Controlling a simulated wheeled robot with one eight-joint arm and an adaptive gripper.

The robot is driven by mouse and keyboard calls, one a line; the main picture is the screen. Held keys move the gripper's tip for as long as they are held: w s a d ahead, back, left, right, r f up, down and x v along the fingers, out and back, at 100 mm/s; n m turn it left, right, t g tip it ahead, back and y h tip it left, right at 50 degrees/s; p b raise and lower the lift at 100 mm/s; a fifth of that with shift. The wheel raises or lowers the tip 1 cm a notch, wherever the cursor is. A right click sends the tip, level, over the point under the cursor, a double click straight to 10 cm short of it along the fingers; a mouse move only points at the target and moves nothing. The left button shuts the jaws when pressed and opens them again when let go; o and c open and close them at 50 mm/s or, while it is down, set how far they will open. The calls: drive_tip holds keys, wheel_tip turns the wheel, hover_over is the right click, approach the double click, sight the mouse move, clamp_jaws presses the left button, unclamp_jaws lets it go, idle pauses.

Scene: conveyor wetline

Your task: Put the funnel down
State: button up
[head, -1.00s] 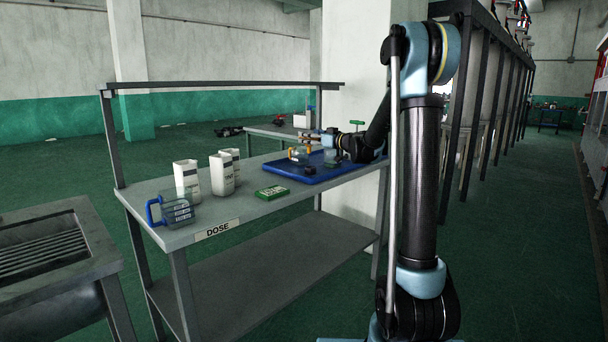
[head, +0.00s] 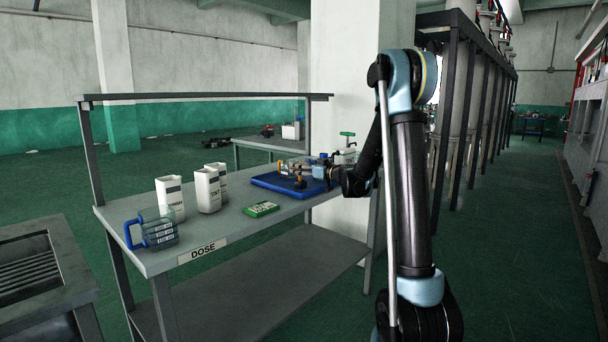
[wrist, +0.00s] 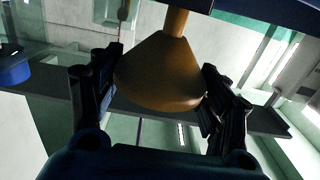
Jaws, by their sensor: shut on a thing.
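The orange-yellow funnel (wrist: 160,75) fills the middle of the wrist view, its wide cone between my two fingers and its narrow stem pointing toward the top edge. My gripper (wrist: 158,90) is shut on it, one finger on each side of the cone. In the head view my gripper (head: 316,170) is over or beside the blue tray (head: 262,184) on the bench. The funnel is too small there to make out clearly among the items near the tray, and I cannot tell whether it touches the tray.
The bench (head: 232,222) marked DOSE holds several white containers (head: 208,190), a blue-handled clear jug (head: 160,232) and a green box (head: 261,209). An overhead rail (head: 205,97) spans the bench. A pillar (head: 345,80) stands behind.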

wheel_tip(320, 180, down, 2)
drive_tip(key=o, duration=1.3)
